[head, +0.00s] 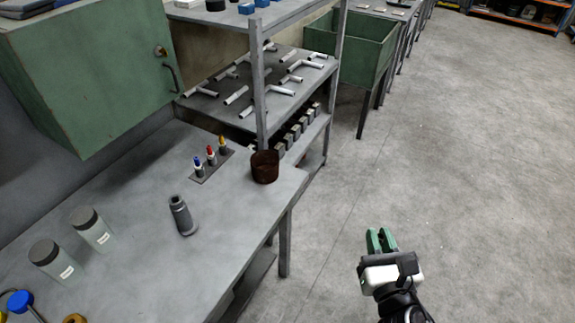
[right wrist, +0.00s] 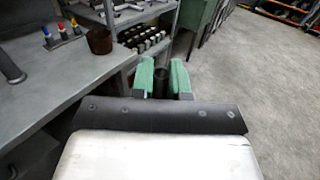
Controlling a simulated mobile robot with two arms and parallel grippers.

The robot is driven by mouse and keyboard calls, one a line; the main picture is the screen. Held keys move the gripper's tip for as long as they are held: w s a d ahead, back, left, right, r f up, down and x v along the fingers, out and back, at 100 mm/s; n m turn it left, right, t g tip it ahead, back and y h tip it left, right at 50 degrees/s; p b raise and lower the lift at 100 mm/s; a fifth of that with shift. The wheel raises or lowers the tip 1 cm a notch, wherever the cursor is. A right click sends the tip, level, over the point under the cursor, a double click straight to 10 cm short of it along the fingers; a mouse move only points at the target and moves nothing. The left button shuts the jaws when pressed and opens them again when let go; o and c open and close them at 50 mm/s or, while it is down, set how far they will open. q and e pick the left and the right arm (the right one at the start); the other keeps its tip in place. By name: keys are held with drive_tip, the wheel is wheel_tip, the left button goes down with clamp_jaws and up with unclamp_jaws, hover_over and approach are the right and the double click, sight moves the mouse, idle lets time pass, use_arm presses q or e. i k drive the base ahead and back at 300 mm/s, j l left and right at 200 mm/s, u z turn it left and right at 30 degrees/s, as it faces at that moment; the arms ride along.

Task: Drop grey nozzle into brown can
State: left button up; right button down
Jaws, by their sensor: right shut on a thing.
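My right gripper (head: 381,242) is over the open floor, to the right of the table and apart from it. In the right wrist view its green fingers (right wrist: 167,80) are shut on a dark grey cylinder, which looks like the grey nozzle (right wrist: 160,83). The fingers partly hide it. The brown can (head: 265,167) stands upright on the table's far right corner, open at the top. In the right wrist view the can (right wrist: 99,41) is up and to the left of the fingers. My left gripper is not in view.
A tapered grey piece (head: 182,215) stands on the table (head: 150,255). A small rack holds blue, red and yellow tipped pieces (head: 210,156) beside the can. Two lidded jars (head: 92,230) stand at left. A shelf post (head: 258,85) rises behind the can. The floor at right is clear.

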sight(271, 174)
drive_tip(key=i+l+u, duration=0.1)
drive_tip(key=l+u, duration=0.2)
drive_tip(key=l, duration=0.3)
drive_tip(key=l+u, duration=0.25)
drive_tip(key=l, duration=0.4)
drive_tip(key=u, duration=1.2)
